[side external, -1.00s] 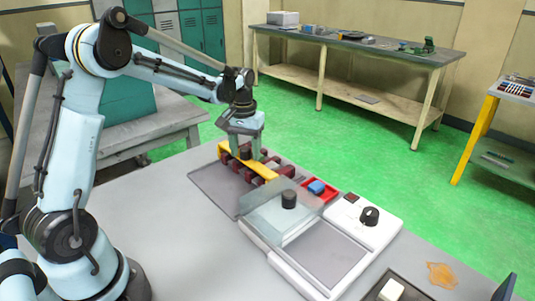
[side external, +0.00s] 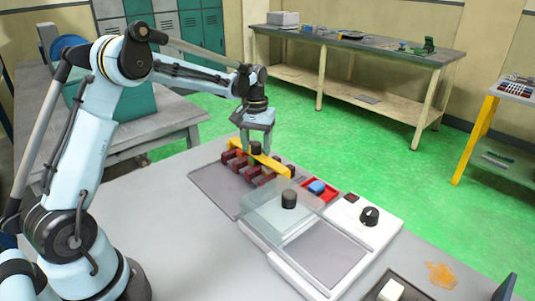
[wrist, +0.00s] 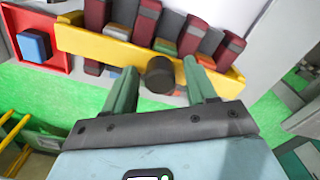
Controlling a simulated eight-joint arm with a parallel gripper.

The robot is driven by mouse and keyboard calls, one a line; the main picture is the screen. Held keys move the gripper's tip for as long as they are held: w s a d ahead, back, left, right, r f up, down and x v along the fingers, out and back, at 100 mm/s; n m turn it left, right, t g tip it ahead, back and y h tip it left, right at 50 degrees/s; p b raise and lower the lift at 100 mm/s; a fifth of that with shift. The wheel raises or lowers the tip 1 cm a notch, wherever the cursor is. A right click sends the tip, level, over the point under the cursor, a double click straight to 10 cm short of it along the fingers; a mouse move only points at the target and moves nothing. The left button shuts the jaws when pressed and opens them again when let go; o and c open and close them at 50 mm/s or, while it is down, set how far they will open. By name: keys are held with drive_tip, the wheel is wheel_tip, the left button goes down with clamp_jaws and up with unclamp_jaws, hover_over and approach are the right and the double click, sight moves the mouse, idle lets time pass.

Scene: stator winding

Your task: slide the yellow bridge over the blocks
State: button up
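The yellow bridge (side external: 274,164) is a long flat bar with a black round knob (side external: 256,148) on top. It lies across the back ends of a row of dark red blocks (side external: 255,172), and the wrist view shows block parts on both sides of it. My gripper (side external: 257,149) is low over the bridge with a finger on each side of the knob. In the wrist view the green-grey fingers (wrist: 160,84) are spread, with visible gaps between them and the knob (wrist: 160,74). The underside of the bridge is hidden.
A red tray with a blue block (side external: 317,187) sits just right of the bridge. A clear cover with a black knob (side external: 289,199) stands on a white device (side external: 345,245) to the front right. The grey plate (side external: 215,187) before the blocks is bare.

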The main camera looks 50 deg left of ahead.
drive_tip(key=shift+r, duration=2.9)
drive_tip(key=shift+s, duration=0.1)
drive_tip(key=shift+s+d+r, duration=0.1)
drive_tip(key=shift+d+r, duration=0.1)
drive_tip(key=s+d+r+m+t, duration=0.3)
drive_tip(key=s+d+r+t, duration=0.15)
drive_tip(key=s+d, duration=0.4)
drive_tip(key=s+d+f+m+t, duration=0.2)
drive_tip(key=s+d+f+m, duration=0.1)
drive_tip(key=s, duration=0.6)
drive_tip(key=shift+d+f+t, duration=0.3)
drive_tip(key=shift+d+t, duration=0.05)
drive_tip(key=shift+d, duration=0.55)
drive_tip(key=shift+s, duration=0.1)
